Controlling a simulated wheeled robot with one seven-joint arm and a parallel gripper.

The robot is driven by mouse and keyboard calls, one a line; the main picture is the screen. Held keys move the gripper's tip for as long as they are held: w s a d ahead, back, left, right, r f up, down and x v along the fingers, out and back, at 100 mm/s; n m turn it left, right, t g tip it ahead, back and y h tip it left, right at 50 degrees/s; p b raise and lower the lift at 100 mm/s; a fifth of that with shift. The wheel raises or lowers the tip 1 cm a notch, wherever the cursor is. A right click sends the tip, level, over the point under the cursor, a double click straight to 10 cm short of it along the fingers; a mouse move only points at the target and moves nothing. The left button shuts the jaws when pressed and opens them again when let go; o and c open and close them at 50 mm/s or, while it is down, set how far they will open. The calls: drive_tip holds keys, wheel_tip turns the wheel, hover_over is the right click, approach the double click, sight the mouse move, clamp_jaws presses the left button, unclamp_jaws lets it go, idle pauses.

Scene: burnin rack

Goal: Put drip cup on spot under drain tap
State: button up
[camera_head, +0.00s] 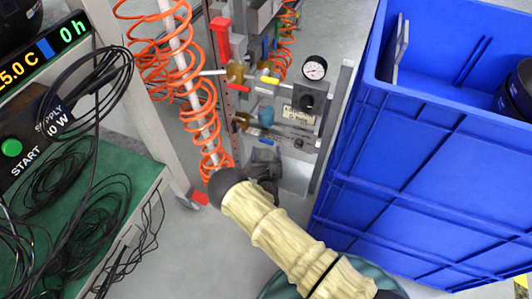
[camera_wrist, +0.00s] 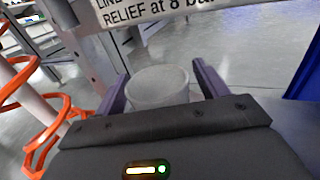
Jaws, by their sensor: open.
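A translucent whitish cup (camera_wrist: 158,90) shows in the wrist view, between the two fingers of my gripper (camera_wrist: 160,74). The fingers stand apart, with a visible gap on the cup's right side. The cup's lower part is hidden behind the gripper body. In the head view my gripper (camera_head: 265,168) is a dark shape at the foot of the pneumatic panel, and I cannot make out the cup there. The panel has a blue bowl (camera_head: 266,116) and small valves with coloured handles. I cannot tell which is the drain tap, and the spot under it is not distinguishable.
A large blue crate (camera_head: 400,170) stands close on the right. Orange coiled hose (camera_head: 165,60) hangs on the left, beside a green-topped bench (camera_head: 80,235) with black cables. A pressure gauge (camera_head: 314,68) and a label plate (camera_wrist: 170,10) are above the gripper. Grey floor shows between.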

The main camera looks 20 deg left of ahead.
drive_tip(key=p+v, duration=0.5)
drive_tip(key=v, duration=0.7)
idle(0.7)
